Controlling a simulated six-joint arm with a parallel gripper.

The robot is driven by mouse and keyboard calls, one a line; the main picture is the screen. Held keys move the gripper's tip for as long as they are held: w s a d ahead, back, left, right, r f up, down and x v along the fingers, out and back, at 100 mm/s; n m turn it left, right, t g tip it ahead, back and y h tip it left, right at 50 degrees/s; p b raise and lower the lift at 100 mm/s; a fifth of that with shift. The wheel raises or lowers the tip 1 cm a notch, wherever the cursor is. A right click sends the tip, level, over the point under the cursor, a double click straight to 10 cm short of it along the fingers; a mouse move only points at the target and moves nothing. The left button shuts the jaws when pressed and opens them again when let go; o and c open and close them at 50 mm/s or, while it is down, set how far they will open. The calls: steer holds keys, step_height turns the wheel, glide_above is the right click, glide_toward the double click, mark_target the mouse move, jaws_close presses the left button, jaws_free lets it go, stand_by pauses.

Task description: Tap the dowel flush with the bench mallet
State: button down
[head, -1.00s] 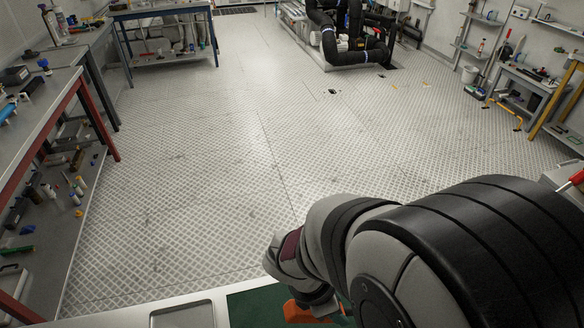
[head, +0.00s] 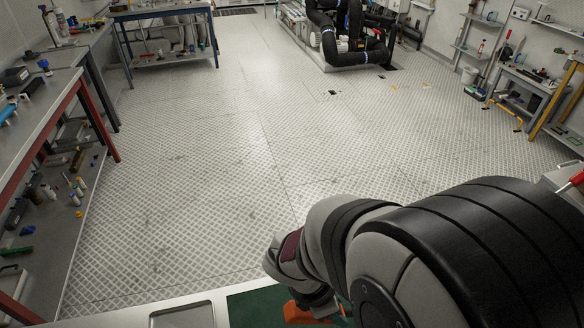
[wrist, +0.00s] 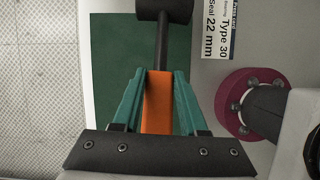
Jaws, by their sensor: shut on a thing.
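The mallet has an orange handle (wrist: 158,105), a dark shaft and a dark head (wrist: 165,10) that is cut off by the top edge of the wrist view. My gripper (wrist: 156,82) has teal fingers, shut on the orange handle from both sides. The mallet's head points away from my gripper, over or beyond the green mat's far edge. In the head view, only an orange piece of the mallet (head: 298,314) shows at the bottom edge, beside my arm. I see no dowel in either view.
A green mat (wrist: 112,70) lies under the mallet on a pale bench. A shallow metal tray (head: 182,316) is left of the mat. A printed label (wrist: 217,30) and a bolted magenta flange (wrist: 232,105) are at the right. The floor (head: 200,150) beyond is clear.

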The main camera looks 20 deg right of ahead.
stand_by(0.3)
steer(key=shift+a+m+g, duration=0.3)
steer(key=shift+a+m, duration=0.1)
steer(key=w+a+r+m+g+y, duration=0.1)
steer(key=a+r+m+g+y, duration=0.25)
steer(key=a, duration=0.75)
steer(key=w+a+r+m+g+y, duration=0.15)
steer(key=a+m+y, duration=0.35)
steer(key=a, duration=0.6)
steer(key=w+a+r+m+g+y, duration=0.1)
steer(key=w+a+r+m+y, duration=0.15)
steer(key=a+y, duration=0.65)
steer(key=w+a+r+m+t+y, duration=0.1)
steer(key=w+a+m+t+y, duration=0.1)
steer(key=a, duration=0.5)
steer(key=w+a+r+m+t+y, duration=0.1)
steer(key=w+a+m+t+y, duration=0.2)
steer(key=a+t, duration=0.3)
steer(key=shift+w+a+r+m+t, duration=0.3)
steer(key=shift+w+a+r+m, duration=0.15)
steer(key=shift+w+m, duration=0.3)
